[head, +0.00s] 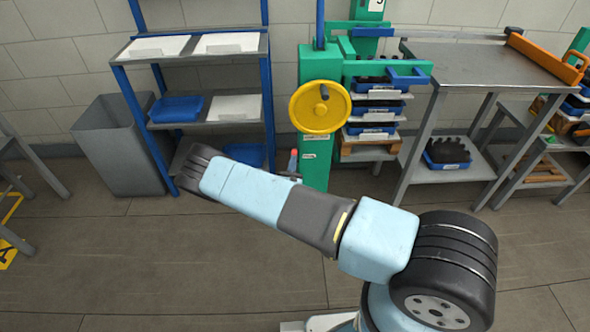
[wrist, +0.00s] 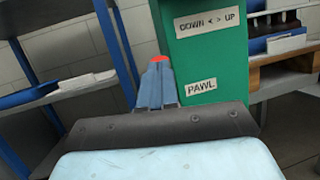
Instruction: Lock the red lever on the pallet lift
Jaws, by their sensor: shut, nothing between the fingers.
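The pallet lift has a green column (head: 313,75) with a yellow handwheel (head: 320,107), and its green side fills the right of the wrist view (wrist: 218,60). The red lever (head: 294,157) shows as a small red-orange piece at the column's lower left; my arm hides what is below it. In the wrist view its red tip (wrist: 159,58) shows just beyond my gripper (wrist: 158,70), whose fingers hide the rest. My gripper is shut and empty, left of a PAWL label (wrist: 201,87). I cannot tell whether the fingers touch the lever.
A blue-legged shelf (head: 190,85) with trays stands left of the lift, beside a grey bin (head: 122,150). A grey table (head: 480,75) stands to the right. Stacked trays with dark bottles (head: 372,108) sit on the lift. The floor in front is clear.

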